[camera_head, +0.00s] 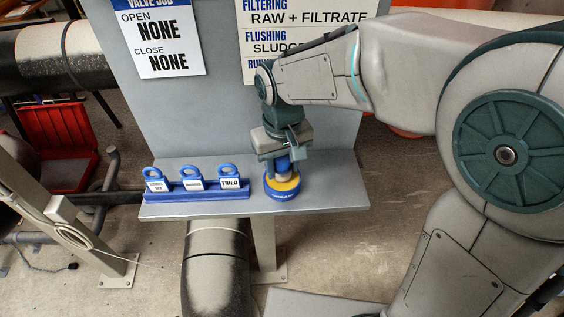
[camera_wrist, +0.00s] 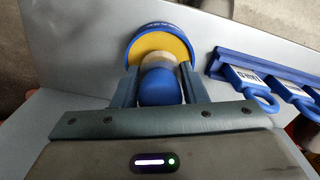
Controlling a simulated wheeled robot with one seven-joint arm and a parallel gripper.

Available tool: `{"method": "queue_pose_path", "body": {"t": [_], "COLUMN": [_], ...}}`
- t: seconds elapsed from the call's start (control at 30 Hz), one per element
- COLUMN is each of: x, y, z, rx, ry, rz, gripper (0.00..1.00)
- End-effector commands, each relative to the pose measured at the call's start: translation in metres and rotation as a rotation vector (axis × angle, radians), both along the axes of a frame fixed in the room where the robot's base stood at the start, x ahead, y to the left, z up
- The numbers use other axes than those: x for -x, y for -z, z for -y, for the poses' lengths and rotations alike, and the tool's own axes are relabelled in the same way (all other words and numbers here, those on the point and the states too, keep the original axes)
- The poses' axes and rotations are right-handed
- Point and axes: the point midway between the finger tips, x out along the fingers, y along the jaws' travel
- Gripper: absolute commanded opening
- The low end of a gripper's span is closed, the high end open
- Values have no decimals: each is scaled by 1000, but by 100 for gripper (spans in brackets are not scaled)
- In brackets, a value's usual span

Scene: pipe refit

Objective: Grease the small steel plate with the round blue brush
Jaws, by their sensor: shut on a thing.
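My gripper (camera_head: 284,160) is shut on the round blue brush (camera_head: 283,164), with a finger on each side of its handle. In the wrist view, the brush's rounded blue handle (camera_wrist: 160,90) and pale lower part show between the fingers (camera_wrist: 158,82). The brush points down over a round blue tin with yellow content (camera_head: 282,195), which also shows in the wrist view (camera_wrist: 152,45). Its tip is hidden, so I cannot tell whether it touches the yellow. I cannot make out a small steel plate in either view.
The tin stands on a grey shelf (camera_head: 335,187) below an upright grey panel with signs. Left of it is a blue rack (camera_head: 200,194) with several labelled, ringed tags. A black-and-beige pipe (camera_head: 217,260) runs below. Bare shelf lies right of the tin.

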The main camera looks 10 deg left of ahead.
Motion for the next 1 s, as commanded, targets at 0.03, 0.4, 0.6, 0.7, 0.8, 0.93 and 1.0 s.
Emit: {"method": "queue_pose_path", "body": {"t": [0.03,0.4,0.6,0.7,0.8,0.93,1.0], "x": [0,0,0,0,0,0,0], "y": [0,0,2,4,5,7,7], "z": [0,0,0,0,0,0,0], "rx": [0,0,0,0,0,0,0], "ry": [0,0,0,0,0,0,0], "rz": [0,0,0,0,0,0,0], "gripper": [21,21,21,21,21,21,21]}}
